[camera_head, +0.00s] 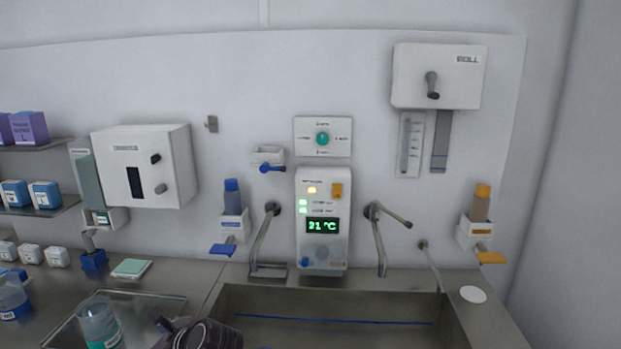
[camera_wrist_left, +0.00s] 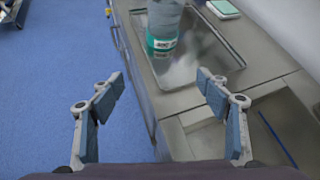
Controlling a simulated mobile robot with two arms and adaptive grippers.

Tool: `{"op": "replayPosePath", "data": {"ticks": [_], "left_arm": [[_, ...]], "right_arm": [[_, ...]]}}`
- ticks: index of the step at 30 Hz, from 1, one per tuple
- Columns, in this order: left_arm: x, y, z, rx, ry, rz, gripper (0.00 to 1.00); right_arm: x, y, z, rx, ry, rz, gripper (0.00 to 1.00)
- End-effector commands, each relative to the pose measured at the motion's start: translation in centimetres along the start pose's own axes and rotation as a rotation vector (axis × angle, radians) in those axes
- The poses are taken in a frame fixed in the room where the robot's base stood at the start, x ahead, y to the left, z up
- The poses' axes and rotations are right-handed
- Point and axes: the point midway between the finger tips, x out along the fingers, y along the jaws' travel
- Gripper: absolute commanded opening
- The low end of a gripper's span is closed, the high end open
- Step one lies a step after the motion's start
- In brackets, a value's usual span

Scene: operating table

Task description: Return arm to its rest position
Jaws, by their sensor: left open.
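My left gripper (camera_wrist_left: 160,93) is open and empty in the left wrist view. Its two blue-padded fingers stand wide apart above the counter's front edge, with blue floor below on the left. Part of my left arm (camera_head: 205,335) shows at the bottom of the head view; its fingers are not clear there. A clear bottle with a teal label (camera_wrist_left: 163,25) stands on a metal tray (camera_wrist_left: 215,45) beyond the fingers, apart from them. The bottle also shows in the head view (camera_head: 98,322). My right gripper is in neither view.
A sink basin (camera_head: 335,305) lies right of the tray, with taps behind it. A wall unit reading 31 °C (camera_head: 322,225) and two dispensers (camera_head: 232,205) hang above. Another bottle (camera_head: 12,298) stands at the far left. A green pad (camera_head: 131,268) lies behind the tray.

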Motion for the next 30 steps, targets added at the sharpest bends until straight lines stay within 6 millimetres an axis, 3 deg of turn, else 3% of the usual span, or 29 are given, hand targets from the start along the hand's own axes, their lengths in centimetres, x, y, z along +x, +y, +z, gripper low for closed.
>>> {"op": "replayPosePath", "data": {"ticks": [11,16,24,30], "left_arm": [[0.6,4.3,-6.7,-0.328,0.168,-0.016,0.69],[-0.1,8.1,-11.6,-0.601,0.311,0.018,0.69],[-4.1,15.2,-18.9,-1.119,0.567,0.201,0.69],[-8.0,19.3,-22.0,-1.42,0.695,0.396,0.69]], "right_arm": [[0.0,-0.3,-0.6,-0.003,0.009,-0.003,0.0],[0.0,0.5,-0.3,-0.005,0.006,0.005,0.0],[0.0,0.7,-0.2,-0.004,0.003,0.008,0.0],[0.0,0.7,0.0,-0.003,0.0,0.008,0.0]]}}
